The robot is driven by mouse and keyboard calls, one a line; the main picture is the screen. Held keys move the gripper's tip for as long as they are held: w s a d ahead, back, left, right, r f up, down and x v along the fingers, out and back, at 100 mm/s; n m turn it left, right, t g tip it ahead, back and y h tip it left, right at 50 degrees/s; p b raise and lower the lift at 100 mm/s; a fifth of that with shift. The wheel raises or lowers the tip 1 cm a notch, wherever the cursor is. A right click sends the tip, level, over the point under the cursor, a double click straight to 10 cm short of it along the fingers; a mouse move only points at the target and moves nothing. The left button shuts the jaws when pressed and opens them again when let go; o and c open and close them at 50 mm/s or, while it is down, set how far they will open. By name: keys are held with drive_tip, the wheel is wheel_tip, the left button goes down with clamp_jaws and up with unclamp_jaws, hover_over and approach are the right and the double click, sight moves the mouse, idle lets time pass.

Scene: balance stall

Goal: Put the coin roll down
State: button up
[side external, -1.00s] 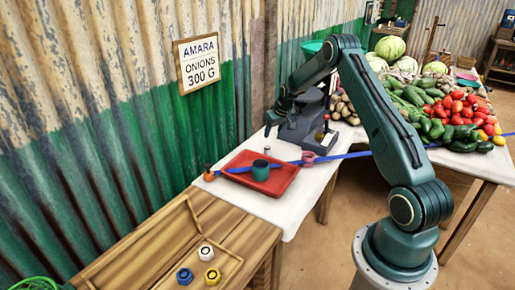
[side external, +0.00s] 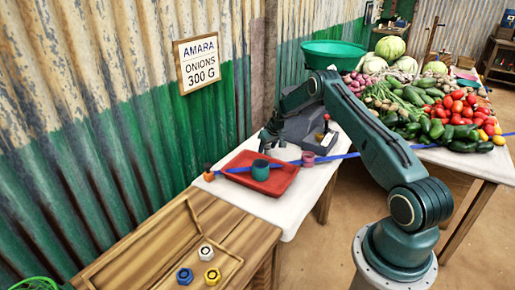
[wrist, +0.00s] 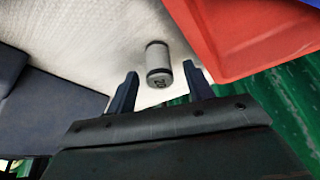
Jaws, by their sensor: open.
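The coin roll (wrist: 158,68) is a short pale grey cylinder with dark bands and a "20" on its end. In the wrist view it is on the white cloth, between and slightly beyond my fingertips, with gaps at both sides. My gripper (wrist: 160,72) is open. In the side view my gripper (side external: 268,138) is low over the cloth, behind the red tray (side external: 285,180) and beside the dark grey scale (side external: 318,140). I cannot clearly make out the coin roll there.
A pink roll (side external: 308,158) stands right of the tray. White (side external: 206,252), blue (side external: 185,276) and yellow (side external: 212,277) weights are in the wooden tray (side external: 150,250). Vegetables pile up at the right.

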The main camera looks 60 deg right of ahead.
drive_tip(key=shift+f, duration=0.15)
drive_tip(key=shift+c, duration=0.2)
clamp_jaws()
drive_tip(key=shift+d, duration=0.2)
drive_tip(key=shift+s+d, duration=0.5)
drive_tip(key=shift+d, duration=0.5)
drive_tip(key=shift+s+d, duration=0.55)
drive_tip(key=shift+d, duration=0.4)
drive_tip(key=shift+s+d, duration=0.5)
drive_tip(key=shift+d, duration=0.5)
drive_tip(key=shift+o, duration=0.2)
unclamp_jaws()
